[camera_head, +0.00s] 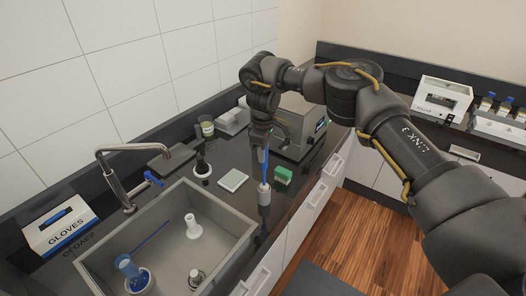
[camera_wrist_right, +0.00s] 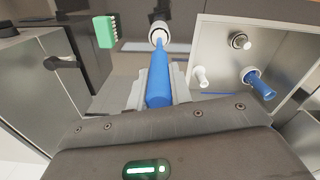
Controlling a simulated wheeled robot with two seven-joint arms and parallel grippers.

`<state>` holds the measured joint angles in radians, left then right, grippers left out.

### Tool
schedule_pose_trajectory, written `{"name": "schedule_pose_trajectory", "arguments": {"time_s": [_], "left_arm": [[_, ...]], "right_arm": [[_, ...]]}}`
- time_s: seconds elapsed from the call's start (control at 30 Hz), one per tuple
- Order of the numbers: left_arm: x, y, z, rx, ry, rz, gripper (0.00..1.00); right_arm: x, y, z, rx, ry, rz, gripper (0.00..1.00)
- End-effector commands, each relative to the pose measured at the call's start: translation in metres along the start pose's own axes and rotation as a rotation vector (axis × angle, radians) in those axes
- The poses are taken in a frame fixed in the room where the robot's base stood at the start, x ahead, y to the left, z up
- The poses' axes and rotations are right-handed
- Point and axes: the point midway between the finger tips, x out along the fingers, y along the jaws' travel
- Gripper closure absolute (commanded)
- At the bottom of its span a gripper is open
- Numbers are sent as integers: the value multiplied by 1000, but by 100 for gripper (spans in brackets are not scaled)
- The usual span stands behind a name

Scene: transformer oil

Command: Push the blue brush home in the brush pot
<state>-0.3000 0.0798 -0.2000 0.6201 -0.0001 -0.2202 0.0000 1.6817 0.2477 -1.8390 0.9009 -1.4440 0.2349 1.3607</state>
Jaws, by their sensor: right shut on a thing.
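The blue brush (camera_head: 265,168) stands upright, held by my right gripper (camera_head: 261,143), which is shut on its handle from above. In the right wrist view the blue handle (camera_wrist_right: 159,82) lies between the fingers of the gripper (camera_wrist_right: 156,92). The brush pot (camera_head: 264,196) is a small pale cylinder on the dark counter near its front edge, straight below the brush. My left gripper is not in view.
A green block (camera_head: 283,175) stands close right of the pot, with a grey machine (camera_head: 299,128) behind it. A white pad (camera_head: 233,180) lies to the left. The sink (camera_head: 158,240) holds blue and white items. A gloves box (camera_head: 61,223) is far left.

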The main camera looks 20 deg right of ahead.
Motion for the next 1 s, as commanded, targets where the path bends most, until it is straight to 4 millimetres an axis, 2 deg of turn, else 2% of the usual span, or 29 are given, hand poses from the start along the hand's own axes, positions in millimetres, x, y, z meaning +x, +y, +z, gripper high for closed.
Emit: {"name": "schedule_pose_trajectory", "arguments": {"time_s": [0.5,0.53,0.7,1.0], "left_arm": [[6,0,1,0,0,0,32],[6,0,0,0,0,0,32],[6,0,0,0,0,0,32],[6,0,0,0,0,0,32]], "right_arm": [[13,0,0,0,1,1,100],[13,0,0,0,1,1,77],[12,0,0,0,1,1,54],[11,0,0,0,0,1,54]]}}
